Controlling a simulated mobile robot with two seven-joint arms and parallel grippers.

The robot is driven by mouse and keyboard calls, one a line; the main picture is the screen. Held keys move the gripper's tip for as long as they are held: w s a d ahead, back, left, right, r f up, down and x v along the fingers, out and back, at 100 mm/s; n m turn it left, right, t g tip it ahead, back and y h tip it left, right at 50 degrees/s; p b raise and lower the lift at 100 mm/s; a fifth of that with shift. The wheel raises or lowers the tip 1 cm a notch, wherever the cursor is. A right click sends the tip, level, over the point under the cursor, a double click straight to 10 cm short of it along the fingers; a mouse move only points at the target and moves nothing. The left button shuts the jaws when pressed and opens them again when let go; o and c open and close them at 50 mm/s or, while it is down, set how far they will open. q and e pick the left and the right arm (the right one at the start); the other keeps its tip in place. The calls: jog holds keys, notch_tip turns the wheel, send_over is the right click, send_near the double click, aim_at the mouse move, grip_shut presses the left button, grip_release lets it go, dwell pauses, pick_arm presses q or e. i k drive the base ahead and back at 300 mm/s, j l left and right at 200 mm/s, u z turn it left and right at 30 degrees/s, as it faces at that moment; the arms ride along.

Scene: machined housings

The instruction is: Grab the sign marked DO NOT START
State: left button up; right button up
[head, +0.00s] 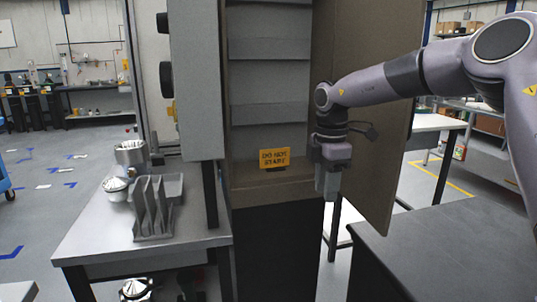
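A small yellow sign (274,158) with two lines of dark lettering stands on a brown ledge at the bottom of a cabinet. The lettering is blurred, so I cannot read it for certain. My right gripper (327,188) points down just to the right of the sign, apart from it, in front of the cabinet's right side. Its fingers are too small and dark to show whether they are open or shut. My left gripper is not in view.
The open cabinet (270,93) has stepped grey panels and a brown door (375,140) swung out at right. A grey table (85,232) at left holds a slotted grey rack (157,208) and metal bowls (117,187). A dark worktop (455,250) lies at front right.

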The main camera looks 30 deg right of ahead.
aim_at(273, 159)
jog(key=i+l, duration=0.2)
jog(key=i, duration=0.2)
jog(key=i+l, duration=0.2)
jog(key=i, duration=0.2)
jog(key=i+l, duration=0.15)
jog(key=i, duration=0.25)
